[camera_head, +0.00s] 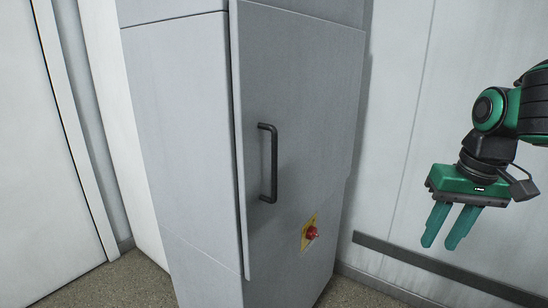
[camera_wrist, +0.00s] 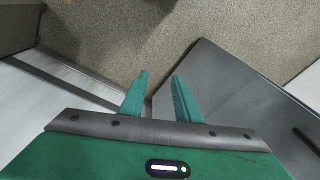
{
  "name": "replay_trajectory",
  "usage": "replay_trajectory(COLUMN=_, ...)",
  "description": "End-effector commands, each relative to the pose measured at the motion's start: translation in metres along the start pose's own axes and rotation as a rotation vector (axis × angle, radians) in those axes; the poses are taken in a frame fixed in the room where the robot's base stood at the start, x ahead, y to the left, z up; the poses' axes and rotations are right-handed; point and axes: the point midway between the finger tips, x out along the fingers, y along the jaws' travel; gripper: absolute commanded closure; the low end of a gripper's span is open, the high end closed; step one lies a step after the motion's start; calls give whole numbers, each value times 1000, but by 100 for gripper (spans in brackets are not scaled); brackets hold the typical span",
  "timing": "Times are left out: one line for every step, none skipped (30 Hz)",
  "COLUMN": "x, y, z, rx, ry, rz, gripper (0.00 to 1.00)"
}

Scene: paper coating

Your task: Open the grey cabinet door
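The grey cabinet (camera_head: 180,110) stands upright in the middle of the head view. Its door (camera_head: 310,110) is on the right-hand face and carries a black vertical bar handle (camera_head: 273,163) near its left edge. The door looks shut or nearly so; its left edge stands slightly proud of the body. My green gripper (camera_head: 448,245) is to the right of the cabinet, fingers pointing down, apart from the handle. In the wrist view my gripper (camera_wrist: 160,85) has its two fingers spread with nothing between them. A grey panel, likely the cabinet, shows at the right there.
A red knob on a yellow plate (camera_head: 311,232) sits low on the cabinet front. A pale wall with a dark skirting strip (camera_head: 440,268) runs behind my gripper. A white door (camera_head: 40,150) is at the left. Speckled floor (camera_wrist: 200,35) is clear below my gripper.

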Motion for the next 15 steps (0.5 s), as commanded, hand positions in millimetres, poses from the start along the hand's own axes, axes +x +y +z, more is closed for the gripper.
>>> replay_trajectory(x=-21, y=-35, z=-29, rx=-108, ry=27, rz=-20, gripper=71)
replay_trajectory(x=-33, y=-55, z=-42, rx=-167, ry=44, rz=-33, gripper=71)
replay_trajectory(x=-49, y=-83, z=-58, rx=-247, ry=63, rz=-49, gripper=71)
replay_trajectory(x=-60, y=-104, z=-67, rx=-306, ry=77, rz=-61, gripper=71)
replay_trajectory(x=-72, y=-126, z=-76, rx=-364, ry=93, rz=-73, gripper=71)
replay_trajectory(x=-88, y=-154, z=-84, rx=-440, ry=110, rz=-88, gripper=71)
replay_trajectory(x=-98, y=-175, z=-88, rx=-495, ry=123, rz=-98, gripper=71)
replay_trajectory(x=-109, y=-195, z=-91, rx=-547, ry=135, rz=-108, gripper=71)
replay_trajectory(x=-122, y=-220, z=-94, rx=-611, ry=150, rz=-120, gripper=71)
replay_trajectory(x=-131, y=-236, z=-94, rx=-655, ry=161, rz=-128, gripper=71)
replay_trajectory(x=-139, y=-252, z=-94, rx=-698, ry=171, rz=-136, gripper=71)
replay_trajectory(x=-149, y=-271, z=-93, rx=-746, ry=184, rz=-144, gripper=71)
replay_trajectory(x=-155, y=-282, z=-92, rx=-779, ry=191, rz=-150, gripper=71)
replay_trajectory(x=-161, y=-292, z=-91, rx=-806, ry=198, rz=-154, gripper=71)
replay_trajectory(x=-167, y=-304, z=-89, rx=-837, ry=206, rz=-160, gripper=71)
